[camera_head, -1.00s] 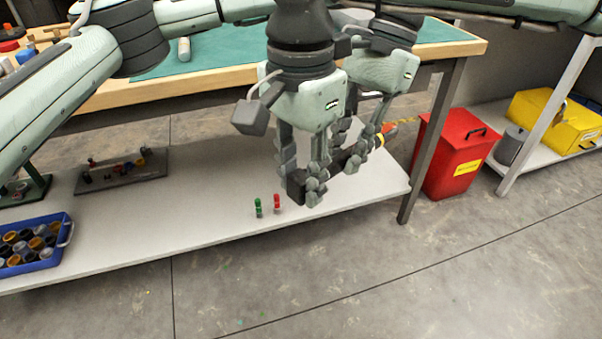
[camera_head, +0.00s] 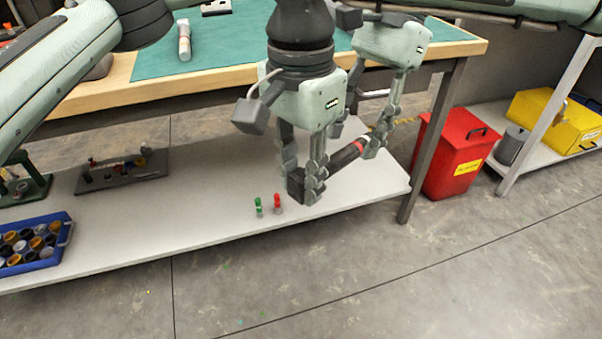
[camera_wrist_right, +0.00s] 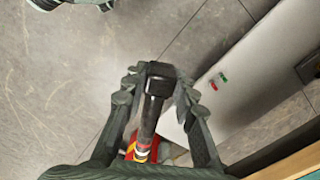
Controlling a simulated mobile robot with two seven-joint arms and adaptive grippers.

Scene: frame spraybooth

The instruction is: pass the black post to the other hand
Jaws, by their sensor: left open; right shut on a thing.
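The black post (camera_head: 343,160) is held aloft, lying slantwise, with red and pale bands near its right end. My right gripper (camera_head: 302,176) is shut on its left end, where a dark block-like head shows. In the right wrist view the post (camera_wrist_right: 150,112) runs between the fingers of my right gripper (camera_wrist_right: 157,92), its banded end towards the bottom. My left gripper (camera_head: 356,137) is open by the banded right end, with its fingers spread on either side. Whether a finger touches the post is unclear.
A low grey shelf (camera_head: 215,205) lies below, with small green (camera_head: 258,206) and red (camera_head: 277,203) pieces. A bench with a green mat (camera_head: 230,45) stands behind. A red bin (camera_head: 452,155) is right; a blue crate (camera_head: 35,262) is at left.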

